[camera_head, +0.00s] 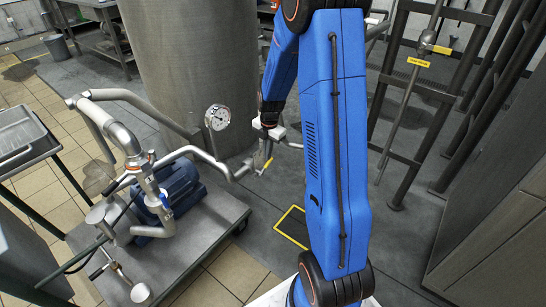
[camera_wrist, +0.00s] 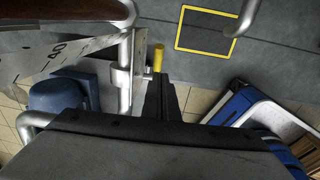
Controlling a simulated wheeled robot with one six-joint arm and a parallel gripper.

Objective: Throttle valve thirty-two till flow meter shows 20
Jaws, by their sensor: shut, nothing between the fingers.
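My gripper (camera_head: 266,133) is by the pipe at the right end of the cart's piping, in front of the tall steel vessel. In the wrist view its dark fingers (camera_wrist: 160,97) are shut and empty, close beside a yellow-ended valve handle (camera_wrist: 157,58). Whether they touch it I cannot tell. The yellow handle also shows in the head view (camera_head: 267,164), below the gripper. No valve number is legible.
A wheeled cart (camera_head: 217,236) carries a blue motor pump (camera_head: 178,190) and bent pipes. A steel vessel (camera_head: 190,60) stands behind. At right are dark frame posts and a pipe with a yellow tag (camera_head: 418,62). A yellow-outlined floor square (camera_head: 292,226) lies on clear floor.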

